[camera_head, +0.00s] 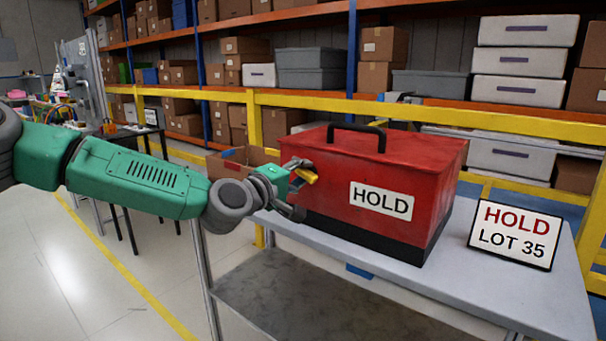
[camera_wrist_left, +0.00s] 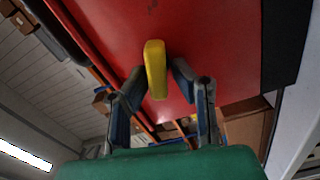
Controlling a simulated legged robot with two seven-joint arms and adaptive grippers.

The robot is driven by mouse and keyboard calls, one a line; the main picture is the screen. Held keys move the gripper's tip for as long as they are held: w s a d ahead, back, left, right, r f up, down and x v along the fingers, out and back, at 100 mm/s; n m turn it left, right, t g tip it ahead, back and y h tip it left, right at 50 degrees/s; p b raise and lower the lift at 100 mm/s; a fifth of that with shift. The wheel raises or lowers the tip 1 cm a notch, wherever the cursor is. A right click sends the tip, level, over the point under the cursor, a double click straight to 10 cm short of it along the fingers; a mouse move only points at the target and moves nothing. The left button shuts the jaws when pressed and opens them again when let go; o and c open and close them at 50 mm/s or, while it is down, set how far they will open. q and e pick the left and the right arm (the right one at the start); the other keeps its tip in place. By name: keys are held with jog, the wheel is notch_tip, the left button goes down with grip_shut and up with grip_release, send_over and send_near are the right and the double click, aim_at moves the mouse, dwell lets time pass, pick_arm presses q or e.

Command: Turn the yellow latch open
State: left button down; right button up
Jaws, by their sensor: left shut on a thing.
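The yellow latch (camera_head: 305,175) sits on the left end of the red box (camera_head: 322,202), which stands on the table and has a black handle and a HOLD label. My left gripper (camera_head: 296,187) is at that end of the box, with its fingers around the latch. The latch's base is partly hidden by the gripper in the head view. My right gripper is not in view.
The grey table (camera_head: 462,262) carries the box and a HOLD LOT 35 sign (camera_head: 514,235) to its right. An open cardboard box (camera_head: 240,161) is behind my left gripper. A yellow rail (camera_head: 420,110) and loaded shelves stand behind.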

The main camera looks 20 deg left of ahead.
pick_arm(q)
jog(key=shift+w+a, duration=0.15)
jog(key=shift+a, duration=0.1)
dwell(0.4)
jog(key=c, duration=1.5)
grip_release()
jog(key=shift+c, duration=0.2)
jog(key=shift+s+a, duration=0.1)
jog(key=shift+s, duration=0.15)
jog(key=v, duration=1.1)
jog(key=shift+s+a, duration=0.15)
jog(key=shift+s, duration=0.05)
jog(key=shift+f, duration=0.1)
